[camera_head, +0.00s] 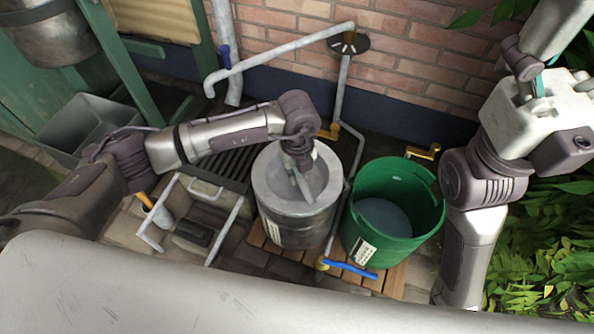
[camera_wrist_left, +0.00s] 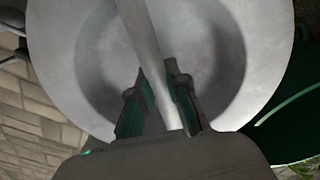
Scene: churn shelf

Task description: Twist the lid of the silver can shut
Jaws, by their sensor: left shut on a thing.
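The silver can (camera_head: 301,226) stands upright on a wooden slatted base. Its round grey lid (camera_head: 270,178) sits on top and looks level; I cannot tell how tightly it is seated. My left gripper (camera_head: 304,184) is above the lid, pointing down, shut on the lid's handle bar. In the left wrist view, the gripper's green-padded fingers (camera_wrist_left: 160,105) are on either side of the pale bar (camera_wrist_left: 146,50), with the lid (camera_wrist_left: 60,60) behind. The gripper hides part of the lid's middle. My right arm is at the right edge; its fingertips cannot be made out clearly.
A green bucket (camera_head: 366,245) stands close to the can's right. A grey pipe (camera_head: 343,100) runs down behind them, and a blue-handled tap (camera_head: 350,270) is in front. A metal rail frame (camera_head: 226,232) is left of the can. A brick wall (camera_head: 400,50) closes the back.

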